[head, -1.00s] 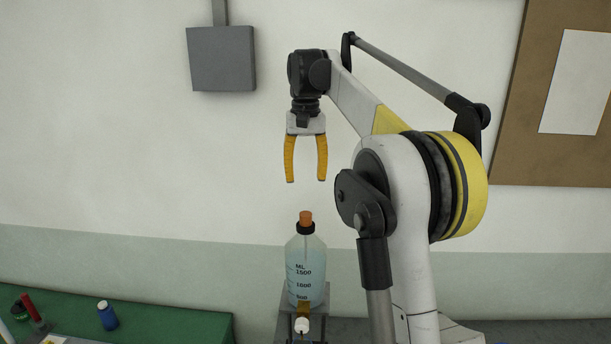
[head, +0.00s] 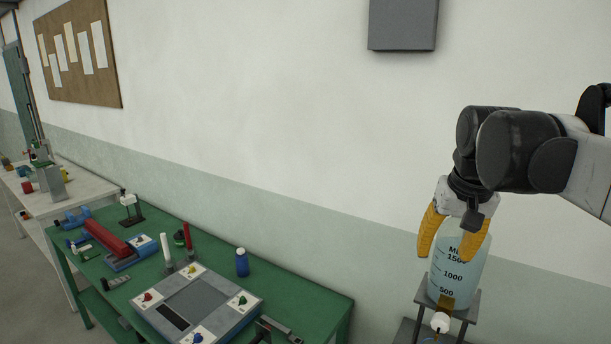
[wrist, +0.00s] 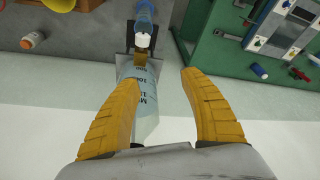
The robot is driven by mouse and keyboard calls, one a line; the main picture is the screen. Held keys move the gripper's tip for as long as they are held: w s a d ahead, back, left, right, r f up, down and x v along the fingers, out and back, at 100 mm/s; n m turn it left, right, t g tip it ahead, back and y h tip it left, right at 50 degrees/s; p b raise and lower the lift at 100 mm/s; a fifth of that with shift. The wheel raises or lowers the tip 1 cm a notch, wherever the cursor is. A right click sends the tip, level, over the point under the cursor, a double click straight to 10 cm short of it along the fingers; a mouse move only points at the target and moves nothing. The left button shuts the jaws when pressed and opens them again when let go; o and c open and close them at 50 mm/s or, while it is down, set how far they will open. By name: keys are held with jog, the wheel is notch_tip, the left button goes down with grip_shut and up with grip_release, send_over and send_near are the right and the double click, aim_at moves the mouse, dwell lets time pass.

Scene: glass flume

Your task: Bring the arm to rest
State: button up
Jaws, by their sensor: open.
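My gripper (head: 447,253) is open and points down, with its two yellow fingers apart and nothing held between them. In the head view it overlaps the upper part of a clear bottle of pale blue liquid (head: 455,277), hiding the bottle's top. The bottle stands upright on a small grey stand (head: 467,302), with a white-tipped tap at its front. In the wrist view my open gripper (wrist: 160,78) shows the bottle (wrist: 147,98) beyond the fingers, partly behind the left one. I cannot tell how much gap lies between fingers and bottle.
A green bench (head: 310,297) to the left carries a grey panel device (head: 198,300), a blue bottle (head: 242,262) and a red instrument (head: 106,238). A pale table (head: 75,196) stands farther left. A grey wall box (head: 402,25) hangs above. The wall between is clear.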

jog(key=s+a+f+t+b, duration=0.1)
jog(key=s+f+b, duration=0.3)
jog(key=f, duration=0.6)
jog(key=s+a+f+n+t+b, duration=0.1)
jog(key=s+a+f+b, duration=0.3)
jog(key=f, duration=0.6)
jog(key=s+a+f+n+t+b, duration=0.1)
jog(key=s+a+f+b, duration=0.1)
jog(key=s+f+b, duration=0.4)
notch_tip(320, 180, down, 5)
jog(key=shift+s+a+f+t+y, duration=0.15)
jog(key=shift+s+t+y, duration=0.15)
jog(key=shift+s, duration=0.55)
